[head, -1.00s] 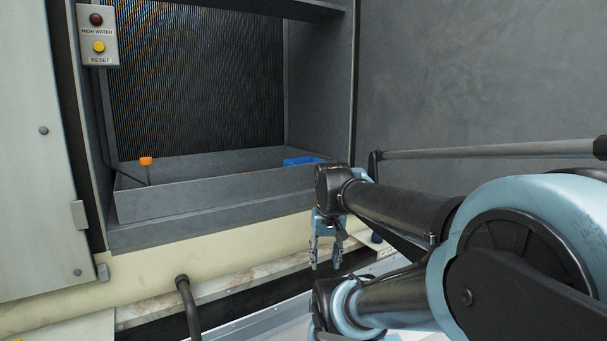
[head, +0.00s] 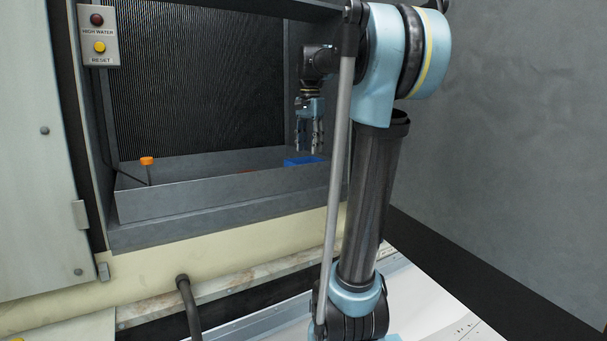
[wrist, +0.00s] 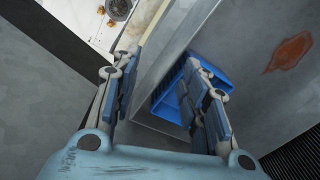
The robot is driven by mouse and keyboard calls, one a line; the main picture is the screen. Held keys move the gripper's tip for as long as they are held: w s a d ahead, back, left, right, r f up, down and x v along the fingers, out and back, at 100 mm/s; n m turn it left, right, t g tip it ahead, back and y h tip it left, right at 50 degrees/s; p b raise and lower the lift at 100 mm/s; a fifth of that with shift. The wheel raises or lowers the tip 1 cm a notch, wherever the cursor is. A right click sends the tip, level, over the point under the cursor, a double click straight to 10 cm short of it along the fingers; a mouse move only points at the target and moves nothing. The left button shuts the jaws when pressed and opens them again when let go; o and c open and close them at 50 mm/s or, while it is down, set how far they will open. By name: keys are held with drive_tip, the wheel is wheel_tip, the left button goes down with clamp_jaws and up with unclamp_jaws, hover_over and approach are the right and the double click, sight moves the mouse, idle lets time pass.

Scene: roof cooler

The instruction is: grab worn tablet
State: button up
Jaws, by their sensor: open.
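No tablet can be made out for certain in either view. A blue slotted basket (head: 297,162) sits at the right end of the grey metal basin (head: 215,190). The wrist view shows the basket (wrist: 168,104) partly hidden behind my right finger, so its contents cannot be read. My gripper (head: 309,149) is open and points down just above the basket. In the wrist view my gripper (wrist: 168,78) has its fingers spread with nothing between them, and the basin's wall edge runs between them.
A flat reddish-brown patch (wrist: 289,52) lies on the basin floor beside the basket. An orange float (head: 147,161) on a dark rod stands at the basin's left. A ribbed dark panel (head: 195,80) backs the basin. A cabinet side wall stands close right of my gripper.

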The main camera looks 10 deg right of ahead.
drive_tip(key=w+r+m, duration=0.4)
drive_tip(key=w+r, duration=0.3)
drive_tip(key=w, duration=0.4)
drive_tip(key=shift+g, duration=0.3)
wheel_tip(320, 180, down, 11)
drive_tip(key=shift+f, duration=0.2)
drive_tip(key=shift+d+f, duration=0.2)
drive_tip(key=shift+f, duration=2.45)
drive_tip(key=c, duration=0.5)
